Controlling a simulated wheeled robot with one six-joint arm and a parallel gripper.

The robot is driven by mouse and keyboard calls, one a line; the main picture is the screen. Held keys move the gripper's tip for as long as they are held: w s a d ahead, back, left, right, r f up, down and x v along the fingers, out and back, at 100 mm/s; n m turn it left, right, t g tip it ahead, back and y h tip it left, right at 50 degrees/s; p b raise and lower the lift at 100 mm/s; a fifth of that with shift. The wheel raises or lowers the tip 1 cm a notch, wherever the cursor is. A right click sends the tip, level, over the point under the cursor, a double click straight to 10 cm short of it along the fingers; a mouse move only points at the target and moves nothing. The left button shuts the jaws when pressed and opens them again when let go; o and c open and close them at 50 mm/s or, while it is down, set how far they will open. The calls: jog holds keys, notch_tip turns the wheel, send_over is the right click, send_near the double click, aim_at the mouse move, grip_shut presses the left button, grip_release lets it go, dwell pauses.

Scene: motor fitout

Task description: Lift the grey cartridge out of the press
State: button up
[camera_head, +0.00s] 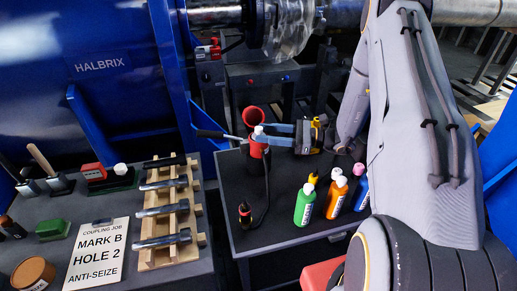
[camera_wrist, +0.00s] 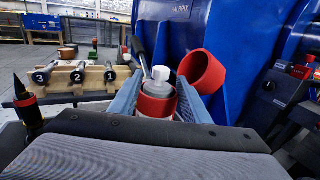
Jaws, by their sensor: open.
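The grey cartridge (camera_wrist: 159,87), with a white cap, stands upright in the press (camera_wrist: 156,104), and its top shows above the press's red collar. In the head view the cartridge (camera_head: 259,132) shows small, and the press (camera_head: 257,149) stands on a dark table. The press's red lid (camera_wrist: 203,72) is swung open to the right in the wrist view. My gripper (camera_wrist: 160,86) is open, with one blue finger on each side of the cartridge's top. In the head view my gripper (camera_head: 270,135) reaches in from the right. I cannot tell whether the fingers touch the cartridge.
The press's lever (camera_head: 217,135) sticks out left, and its hose runs to a black nozzle (camera_head: 245,213). Several bottles (camera_head: 305,203) stand on the table (camera_head: 281,230) beneath my arm. A wooden rack (camera_head: 168,210) of bolts stands on the left bench. A blue machine (camera_head: 100,65) rises behind.

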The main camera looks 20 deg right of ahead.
jog(key=c, duration=1)
